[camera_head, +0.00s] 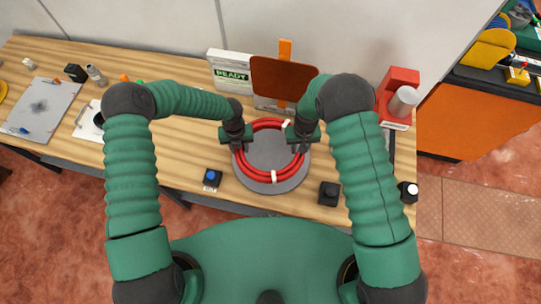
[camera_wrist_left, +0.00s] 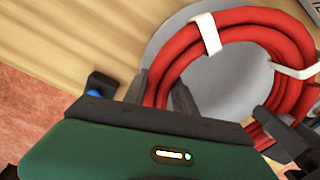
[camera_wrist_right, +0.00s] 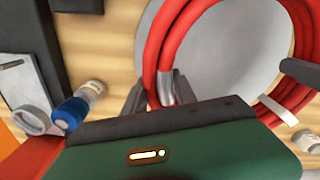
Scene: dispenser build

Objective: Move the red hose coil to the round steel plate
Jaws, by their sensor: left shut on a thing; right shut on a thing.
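The red hose coil (camera_head: 272,178) has white bands and lies over the round steel plate (camera_head: 272,150), mostly within its edge. Bare plate shows inside the ring and along the front rim. I cannot tell whether the coil touches the plate. My left gripper (camera_head: 239,148) is shut on the coil's left side; the hose (camera_wrist_left: 180,48) passes between its fingers in the left wrist view. My right gripper (camera_head: 300,146) is shut on the coil's right side, and the hose (camera_wrist_right: 153,50) also sits between its fingers in the right wrist view.
A READY sign (camera_head: 232,76) and a brown panel (camera_head: 284,79) stand behind the plate. A blue-button box (camera_head: 212,177) is front left, a black block (camera_head: 329,193) front right. A red device (camera_head: 402,78) stands at the right. A grey board (camera_head: 38,108) lies far left.

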